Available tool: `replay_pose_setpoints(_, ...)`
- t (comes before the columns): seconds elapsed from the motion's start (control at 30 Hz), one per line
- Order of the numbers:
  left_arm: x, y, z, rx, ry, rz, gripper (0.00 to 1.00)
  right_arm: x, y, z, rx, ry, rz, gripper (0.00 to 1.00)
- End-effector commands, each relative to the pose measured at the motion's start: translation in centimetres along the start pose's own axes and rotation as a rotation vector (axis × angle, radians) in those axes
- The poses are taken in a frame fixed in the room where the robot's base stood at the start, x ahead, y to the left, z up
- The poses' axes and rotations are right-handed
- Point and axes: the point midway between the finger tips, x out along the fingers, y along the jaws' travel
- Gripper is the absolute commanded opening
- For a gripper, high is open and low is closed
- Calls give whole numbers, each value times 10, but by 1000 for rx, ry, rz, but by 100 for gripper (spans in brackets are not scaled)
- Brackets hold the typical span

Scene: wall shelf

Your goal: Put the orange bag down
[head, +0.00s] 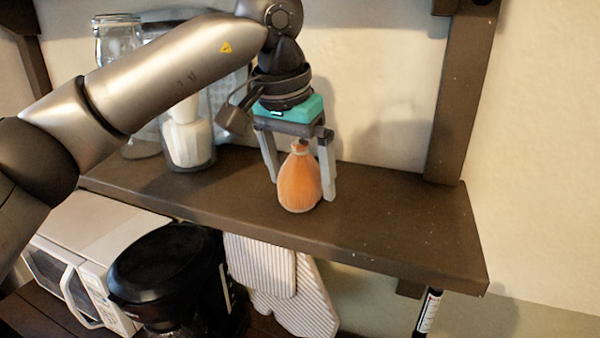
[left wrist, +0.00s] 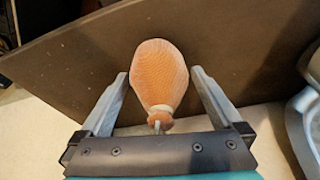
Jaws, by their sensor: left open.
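The orange bag (head: 299,182) stands upright on the brown wall shelf (head: 400,215), near its front edge. Its tied neck points up. My left gripper (head: 300,190) is above the bag and points down, with one finger on each side of it. The fingers are open and a gap shows between each finger and the bag. In the left wrist view, the orange bag (left wrist: 158,78) lies between the open fingers of my left gripper (left wrist: 160,85), its neck towards the palm. My right gripper is not in view.
Glass jars (head: 118,45) and a glass container with white contents (head: 187,140) stand on the shelf to the left. The shelf's right part is bare, up to a bracket post (head: 455,100). Below are a microwave (head: 85,250), a black coffee maker (head: 165,265) and striped cloths (head: 300,300).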

Motion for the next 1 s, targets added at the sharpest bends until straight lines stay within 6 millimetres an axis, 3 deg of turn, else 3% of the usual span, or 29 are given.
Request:
replay_pose_setpoints(0.17,-7,0,-2,0,2,0,100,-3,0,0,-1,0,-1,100)
replay_pose_setpoints(0.6,-72,0,-2,1,0,0,100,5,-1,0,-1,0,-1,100)
replay_pose_setpoints(1.0,-79,0,-1,2,-1,0,100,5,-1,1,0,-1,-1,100)
